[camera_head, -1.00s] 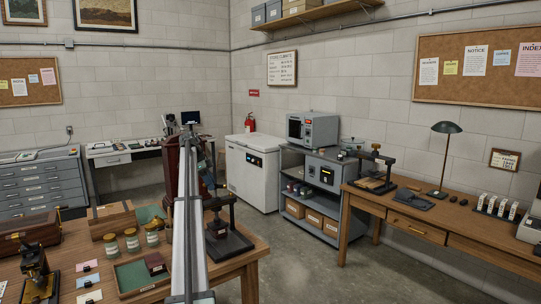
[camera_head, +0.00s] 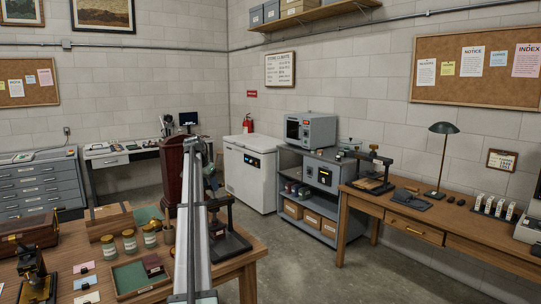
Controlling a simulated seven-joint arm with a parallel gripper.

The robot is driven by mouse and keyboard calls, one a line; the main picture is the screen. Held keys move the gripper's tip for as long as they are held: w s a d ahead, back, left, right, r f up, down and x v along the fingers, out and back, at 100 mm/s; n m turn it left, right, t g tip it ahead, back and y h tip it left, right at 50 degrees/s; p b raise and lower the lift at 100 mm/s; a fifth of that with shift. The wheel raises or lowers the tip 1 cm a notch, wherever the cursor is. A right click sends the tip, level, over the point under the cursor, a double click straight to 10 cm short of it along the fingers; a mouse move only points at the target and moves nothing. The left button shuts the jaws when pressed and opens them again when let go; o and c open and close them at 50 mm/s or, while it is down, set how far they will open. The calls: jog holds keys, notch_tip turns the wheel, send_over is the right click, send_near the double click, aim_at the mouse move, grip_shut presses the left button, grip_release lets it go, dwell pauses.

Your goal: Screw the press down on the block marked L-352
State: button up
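A black screw press (camera_head: 236,243) stands on the near wooden table, just right of my pale arm link, which hides part of it. A small dark reddish block (camera_head: 217,229) seems to sit under its screw; its marking is too small to read. A second black press (camera_head: 374,160) stands on the right-hand desk, with a flat tan piece at its base. My gripper (camera_head: 211,180) is partly hidden behind my arm link, close to the top of the near press. I cannot tell whether it touches the press or whether its fingers are open.
The near table (camera_head: 262,247) also holds a green-lined tray (camera_head: 128,279) with a dark red block, several jars, wooden boxes and a brass-and-black instrument (camera_head: 36,276). A white chest freezer (camera_head: 250,175) and a grey shelf unit stand behind. The floor between table and desk is clear.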

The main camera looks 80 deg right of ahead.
jog(key=n+t, duration=0.1)
jog(key=n, duration=0.1)
jog(key=s+n+t, duration=0.1)
jog(key=n, duration=0.2)
jog(key=shift+a, duration=0.15)
jog(key=n, duration=0.2)
jog(key=n+t, duration=0.1)
jog(key=n, duration=0.1)
jog(key=s+n+t, duration=0.1)
jog(key=n, duration=0.1)
jog(key=shift+d+y, duration=0.3)
jog(key=shift+y, duration=0.1)
jog(key=n, duration=0.2)
jog(key=n+t+y, duration=0.1)
jog(key=n, duration=0.1)
jog(key=d+n+y, duration=0.1)
jog(key=n, duration=0.1)
jog(key=shift+s+n+t, duration=0.3)
jog(key=shift+s+t, duration=0.05)
jog(key=shift+t, duration=0.05)
jog(key=n+y, duration=0.1)
jog(key=n, duration=0.1)
jog(key=d+n+y, duration=0.1)
jog(key=n, duration=0.2)
jog(key=v, duration=1.4)
jog(key=s+d+g, duration=0.2)
jog(key=s+g, duration=0.8)
jog(key=s, duration=0.8)
jog(key=shift+g+h, duration=0.3)
jog(key=shift+h, duration=0.1)
